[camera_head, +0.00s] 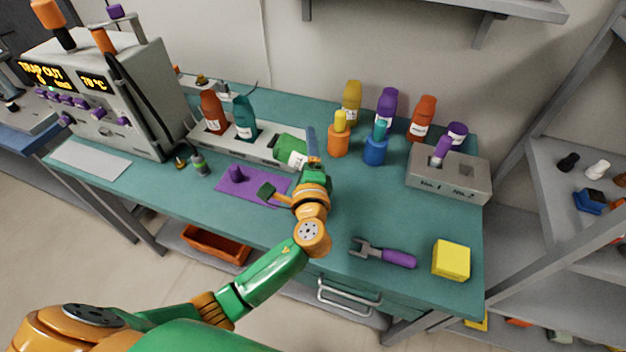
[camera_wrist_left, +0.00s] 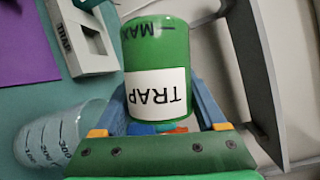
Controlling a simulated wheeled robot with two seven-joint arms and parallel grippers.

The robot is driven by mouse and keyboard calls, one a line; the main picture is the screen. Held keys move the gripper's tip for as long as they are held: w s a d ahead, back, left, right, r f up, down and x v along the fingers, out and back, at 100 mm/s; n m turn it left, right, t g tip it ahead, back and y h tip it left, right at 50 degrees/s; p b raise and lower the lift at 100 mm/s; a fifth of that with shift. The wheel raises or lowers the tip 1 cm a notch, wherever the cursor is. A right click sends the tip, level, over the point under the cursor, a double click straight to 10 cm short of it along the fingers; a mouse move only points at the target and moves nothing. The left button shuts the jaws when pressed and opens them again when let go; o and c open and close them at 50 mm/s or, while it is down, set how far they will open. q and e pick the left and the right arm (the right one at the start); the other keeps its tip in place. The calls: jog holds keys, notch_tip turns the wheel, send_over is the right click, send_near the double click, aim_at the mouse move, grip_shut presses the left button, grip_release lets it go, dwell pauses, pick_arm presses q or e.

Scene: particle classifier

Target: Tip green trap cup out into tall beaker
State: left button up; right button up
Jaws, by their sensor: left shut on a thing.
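The green trap cup (camera_head: 288,144) is held on its side above the bench in the head view, its body pointing left. In the left wrist view, the cup (camera_wrist_left: 158,50) shows a white label reading TRAP and a MAX mark, both upside down. My left gripper (camera_head: 309,161) is shut on it, with a blue finger on each side in the left wrist view (camera_wrist_left: 160,112). A clear graduated beaker (camera_wrist_left: 62,135), likely the tall beaker, stands at lower left in that view, apart from the cup. I cannot make it out in the head view. The cup's contents are hidden. My right gripper is not in view.
A white rack (camera_head: 262,147) with bottles is behind the cup. A purple mat (camera_head: 232,188) lies to its left. Orange (camera_head: 339,141) and blue (camera_head: 375,151) containers, a grey block (camera_head: 447,182), a fork-ended tool (camera_head: 398,258) and a yellow cube (camera_head: 451,260) are to the right.

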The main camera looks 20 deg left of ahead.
pick_arm(q)
jog(key=shift+d+r+m+t+b, duration=0.1)
jog(key=shift+d+m+t+b, duration=0.2)
jog(key=shift+m, duration=0.6)
jog(key=shift+d+r+m+t+b, duration=0.1)
jog(key=shift+d+m+t+b, duration=0.25)
jog(key=shift+m, duration=0.55)
jog(key=shift+d+m+t+b, duration=0.15)
jog(key=shift+m+t+b, duration=0.25)
jog(key=shift+m, duration=0.5)
dwell(1.7)
dwell(0.8)
